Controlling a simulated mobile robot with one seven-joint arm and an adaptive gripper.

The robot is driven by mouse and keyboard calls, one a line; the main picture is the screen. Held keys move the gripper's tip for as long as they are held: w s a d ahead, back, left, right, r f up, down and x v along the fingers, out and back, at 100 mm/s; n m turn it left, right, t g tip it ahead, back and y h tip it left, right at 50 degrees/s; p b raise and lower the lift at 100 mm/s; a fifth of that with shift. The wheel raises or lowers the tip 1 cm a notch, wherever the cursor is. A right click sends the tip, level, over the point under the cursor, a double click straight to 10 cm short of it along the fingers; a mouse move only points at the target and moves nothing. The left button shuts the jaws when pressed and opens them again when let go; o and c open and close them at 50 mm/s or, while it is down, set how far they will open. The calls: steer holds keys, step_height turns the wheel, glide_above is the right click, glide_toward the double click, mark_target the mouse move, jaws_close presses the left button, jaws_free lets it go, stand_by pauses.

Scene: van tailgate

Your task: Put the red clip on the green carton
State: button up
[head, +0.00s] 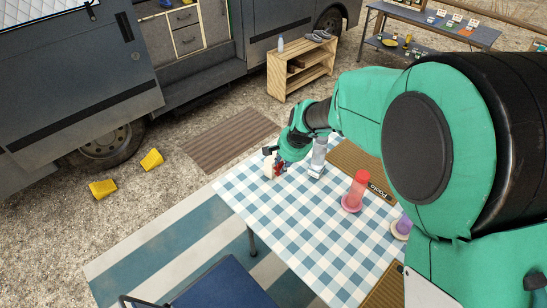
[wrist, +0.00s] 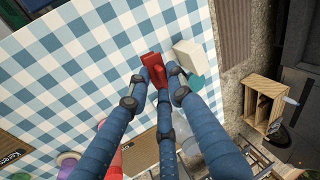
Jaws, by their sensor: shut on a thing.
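The red clip (wrist: 152,62) is held between the fingertips of my gripper (wrist: 156,88) in the wrist view, above the checked tablecloth. In the head view my gripper (head: 280,160) is at the far left corner of the table, with a little of the red clip (head: 280,169) showing. A cream, box-shaped thing (wrist: 187,52) stands close beside the clip; it also shows in the head view (head: 268,168). A teal patch (wrist: 196,82) shows beside it, partly behind a finger. I cannot tell whether this is the green carton; no other carton shows on the table.
The checked table (head: 290,215) holds a grey bottle (head: 318,155) near my gripper, a red cup (head: 359,184) on a pink saucer and a purple cup (head: 404,224). Dark-lettered brown mats (head: 350,162) lie at its edges. A wooden shelf (head: 300,72) stands beyond.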

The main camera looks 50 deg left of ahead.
mark_target(279, 173)
steer(key=shift+s+a, duration=0.55)
steer(key=shift+s, duration=0.2)
step_height(279, 173, down, 5)
steer(key=shift+w, duration=0.15)
steer(key=shift+d, duration=0.1)
steer(key=w+a+b, duration=0.1)
steer(key=w+a, duration=0.2)
steer(key=a, duration=0.1)
steer(key=w+a+f, duration=0.1)
steer(key=w+a, duration=0.1)
steer(key=a, duration=0.3)
steer(key=w+a+b, duration=0.1)
steer(key=w+a, duration=0.2)
steer(key=a, duration=0.1)
steer(key=shift+w+a+f+b, duration=0.2)
steer(key=shift+w+f+b, duration=0.05)
steer(key=shift+w+b, duration=0.1)
steer(key=shift+f+b, duration=0.65)
steer(key=shift+f, duration=1.1)
